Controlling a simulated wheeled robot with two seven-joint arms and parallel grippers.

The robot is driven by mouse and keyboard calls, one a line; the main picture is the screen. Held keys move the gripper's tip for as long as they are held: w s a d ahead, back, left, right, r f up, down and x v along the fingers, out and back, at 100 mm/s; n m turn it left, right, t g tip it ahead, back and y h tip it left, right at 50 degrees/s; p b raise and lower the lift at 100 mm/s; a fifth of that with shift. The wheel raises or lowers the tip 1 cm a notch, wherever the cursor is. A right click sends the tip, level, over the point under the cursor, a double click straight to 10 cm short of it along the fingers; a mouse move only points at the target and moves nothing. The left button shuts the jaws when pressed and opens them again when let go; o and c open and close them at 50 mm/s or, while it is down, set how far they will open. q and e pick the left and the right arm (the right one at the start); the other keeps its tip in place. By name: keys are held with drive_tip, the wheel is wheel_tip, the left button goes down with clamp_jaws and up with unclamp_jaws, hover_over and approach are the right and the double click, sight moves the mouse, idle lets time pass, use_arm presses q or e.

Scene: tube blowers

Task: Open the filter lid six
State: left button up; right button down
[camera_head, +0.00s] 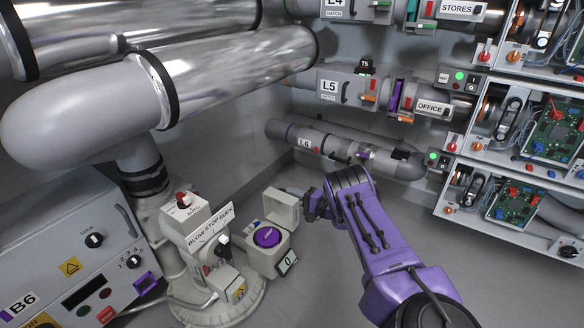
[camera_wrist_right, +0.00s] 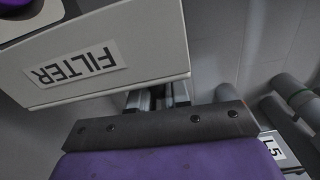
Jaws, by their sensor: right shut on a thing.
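The filter lid (camera_head: 281,207) is a pale grey panel standing raised at the back of a small pale box (camera_head: 262,258). A purple round part (camera_head: 267,237) shows on top of the box. In the right wrist view the lid (camera_wrist_right: 130,75) fills the upper left, with an upside-down FILTER label. My right gripper (camera_head: 306,206) is at the lid's right side, shut on it. In the wrist view the gripper's fingers (camera_wrist_right: 158,98) meet the lid's lower edge; their tips are partly hidden behind it. My left gripper is not in view.
A blower stand (camera_head: 210,245) with a BLOW STOP SUCK sign is left of the box. The B6 cabinet (camera_head: 75,255) is at lower left. The L6 pipe (camera_head: 340,145) runs along the back wall. Open electronics shelves (camera_head: 510,175) are at right. Floor is clear around my right arm.

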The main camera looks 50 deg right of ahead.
drive_tip(key=c, duration=1.2)
unclamp_jaws()
drive_tip(key=shift+o, duration=0.2)
drive_tip(key=shift+s+r, duration=0.1)
drive_tip(key=shift+s, duration=0.25)
drive_tip(key=s+d+p, duration=0.1)
drive_tip(key=s+p, duration=0.2)
drive_tip(key=s, duration=0.6)
drive_tip(key=shift+s+d, duration=0.35)
drive_tip(key=shift+d, duration=0.05)
